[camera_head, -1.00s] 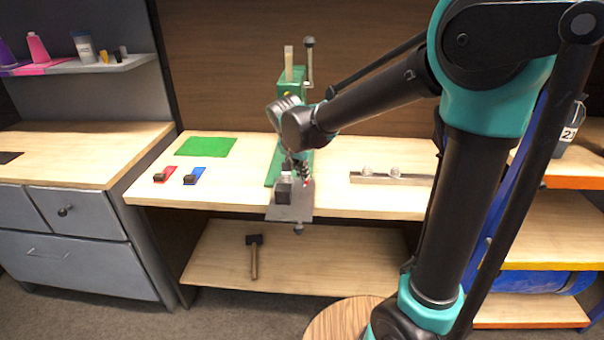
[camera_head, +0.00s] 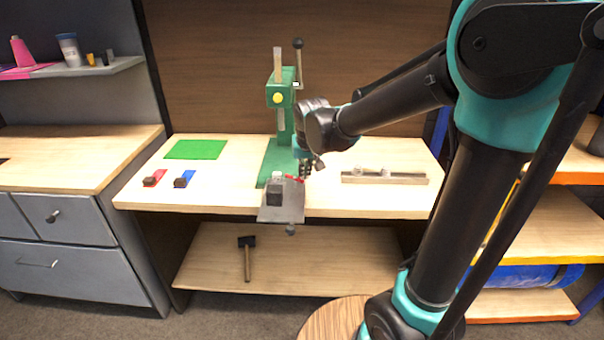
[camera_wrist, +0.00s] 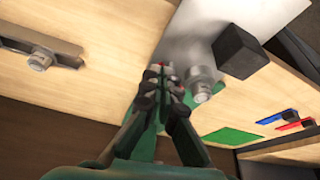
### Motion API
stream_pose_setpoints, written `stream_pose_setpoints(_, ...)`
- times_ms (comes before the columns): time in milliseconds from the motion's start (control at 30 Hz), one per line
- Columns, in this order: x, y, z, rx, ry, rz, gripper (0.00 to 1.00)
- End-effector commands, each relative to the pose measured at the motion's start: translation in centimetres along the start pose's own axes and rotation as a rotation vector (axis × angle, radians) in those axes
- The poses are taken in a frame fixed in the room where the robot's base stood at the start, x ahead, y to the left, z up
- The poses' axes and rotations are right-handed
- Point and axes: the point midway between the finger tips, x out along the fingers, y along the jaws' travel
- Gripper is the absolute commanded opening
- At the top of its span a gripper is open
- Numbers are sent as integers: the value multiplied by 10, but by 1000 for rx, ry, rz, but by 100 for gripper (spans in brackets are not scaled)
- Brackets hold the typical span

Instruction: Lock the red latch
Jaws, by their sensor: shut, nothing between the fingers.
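A small red part (camera_head: 294,179) shows on the green press's metal plate, mostly hidden by my gripper; a speck of red shows beyond the fingertips in the wrist view (camera_wrist: 161,64). A red plate with a dark block (camera_head: 154,178) lies on the left of the bench; it also shows in the wrist view (camera_wrist: 295,125). I cannot tell which of these is the latch. My gripper (camera_head: 306,172) points down beside the press plate, well right of the red plate. Its fingers (camera_wrist: 160,80) are shut and empty. Whether they touch the red part is unclear.
The green press (camera_head: 281,98) has a tall lever behind my gripper. A black block (camera_wrist: 240,52) and metal cylinder (camera_wrist: 202,84) sit close to the fingers. A metal rail (camera_head: 385,178) lies right; a blue plate (camera_head: 184,179) and green mat (camera_head: 195,149) lie left.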

Motion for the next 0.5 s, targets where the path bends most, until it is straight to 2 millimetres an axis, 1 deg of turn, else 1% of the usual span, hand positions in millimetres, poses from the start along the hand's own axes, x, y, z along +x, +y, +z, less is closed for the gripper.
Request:
stream_pose_setpoints(100,1,4,-2,-47,1,-20,0)
stream_pose_setpoints(500,3,12,-8,-45,0,-18,0)
